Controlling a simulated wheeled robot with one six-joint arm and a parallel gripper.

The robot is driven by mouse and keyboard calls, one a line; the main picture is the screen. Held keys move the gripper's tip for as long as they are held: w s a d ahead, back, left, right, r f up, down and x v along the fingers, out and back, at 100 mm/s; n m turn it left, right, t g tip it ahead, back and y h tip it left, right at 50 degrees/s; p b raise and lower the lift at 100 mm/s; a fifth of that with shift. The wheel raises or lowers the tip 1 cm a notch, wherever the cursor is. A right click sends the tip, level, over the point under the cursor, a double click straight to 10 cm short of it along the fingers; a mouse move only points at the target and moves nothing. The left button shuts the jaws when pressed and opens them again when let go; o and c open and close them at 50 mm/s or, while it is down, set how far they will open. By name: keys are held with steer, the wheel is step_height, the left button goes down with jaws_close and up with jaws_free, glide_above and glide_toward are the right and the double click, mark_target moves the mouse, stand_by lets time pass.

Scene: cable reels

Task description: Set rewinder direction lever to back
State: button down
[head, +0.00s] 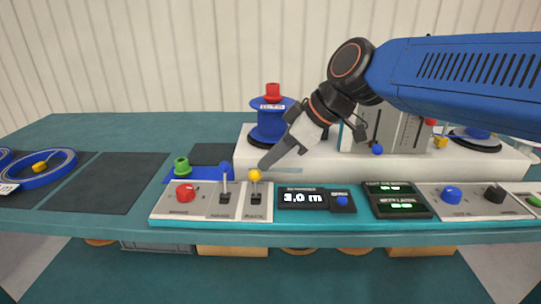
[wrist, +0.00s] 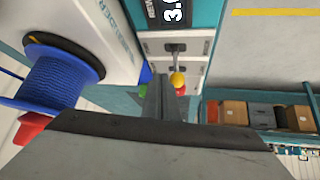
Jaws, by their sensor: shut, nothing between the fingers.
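Two small levers stand on grey plates at the front console. One has a yellow ball (head: 254,175), the other, to its left, a blue ball (head: 225,170). Their labels are too small to read surely, so I cannot tell by text which is the rewinder direction lever. Both look roughly upright in the head view. My gripper (head: 263,167) is shut and empty, its tips just above and beside the yellow ball. In the wrist view the yellow ball (wrist: 178,79) is right of my fingertips (wrist: 163,82); whether they touch is unclear.
A red knob (head: 185,192) is left of the levers, a 3.0 m display (head: 302,198) right of them. A blue reel (head: 269,125) with a red cap stands behind on the white machine base (head: 480,165). A green knob (head: 181,165) stands behind the red one.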

stand_by(0.3)
steer(key=shift+r, duration=0.15)
steer(key=shift+r, duration=0.65)
